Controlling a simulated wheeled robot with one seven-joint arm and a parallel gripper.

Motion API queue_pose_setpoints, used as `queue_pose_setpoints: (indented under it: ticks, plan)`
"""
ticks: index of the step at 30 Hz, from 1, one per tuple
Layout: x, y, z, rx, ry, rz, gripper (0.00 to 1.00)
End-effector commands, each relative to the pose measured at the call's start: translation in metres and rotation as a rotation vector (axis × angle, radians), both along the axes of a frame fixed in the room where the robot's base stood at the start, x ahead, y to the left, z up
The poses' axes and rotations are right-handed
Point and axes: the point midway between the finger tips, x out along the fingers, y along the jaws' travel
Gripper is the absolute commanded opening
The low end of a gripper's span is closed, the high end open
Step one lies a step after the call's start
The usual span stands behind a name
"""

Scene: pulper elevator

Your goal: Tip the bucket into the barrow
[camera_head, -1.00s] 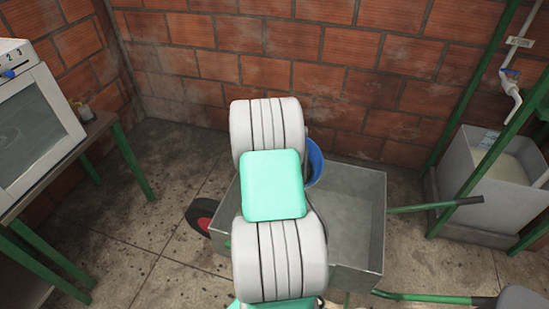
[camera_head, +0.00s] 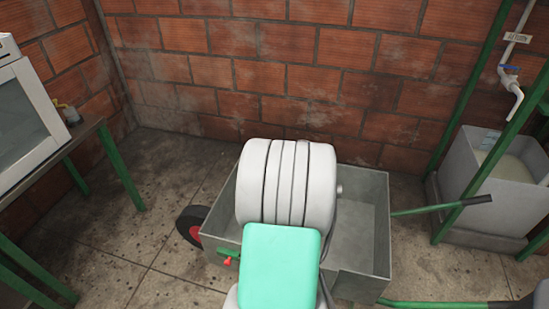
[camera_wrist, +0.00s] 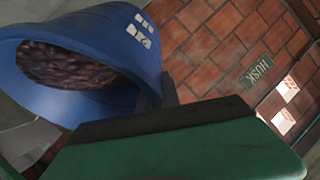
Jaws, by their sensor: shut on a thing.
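The blue bucket (camera_wrist: 100,50) fills the upper left of the wrist view, with dark reddish-brown matter (camera_wrist: 75,70) inside it. My gripper (camera_wrist: 152,98) is shut on the bucket at its near side; the exact contact is partly hidden. The wrist view is turned, so the bucket's true tilt is hard to tell. In the head view my arm hides both bucket and gripper. The grey metal barrow (camera_head: 362,215) stands in the middle with its tray open upward. My arm lies across its left and middle part. The visible right part of the tray looks empty.
The barrow's wheel (camera_head: 190,226) is at its left, and green handles (camera_head: 435,207) reach right. A grey tank (camera_head: 490,185) stands at right under a tap (camera_head: 511,85). A table (camera_head: 75,150) with a white appliance (camera_head: 28,125) is at left. A brick wall (camera_head: 240,60) closes the back.

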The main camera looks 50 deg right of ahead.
Motion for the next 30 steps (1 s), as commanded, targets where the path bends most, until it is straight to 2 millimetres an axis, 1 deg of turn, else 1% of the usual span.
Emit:
queue_pose_setpoints:
  ticks: [9,30]
  plan:
    - [-0.010,0.003,-0.004,-0.050,-0.090,-0.002,0.00]
    - [-0.030,0.013,-0.011,-0.121,-0.236,-0.003,0.00]
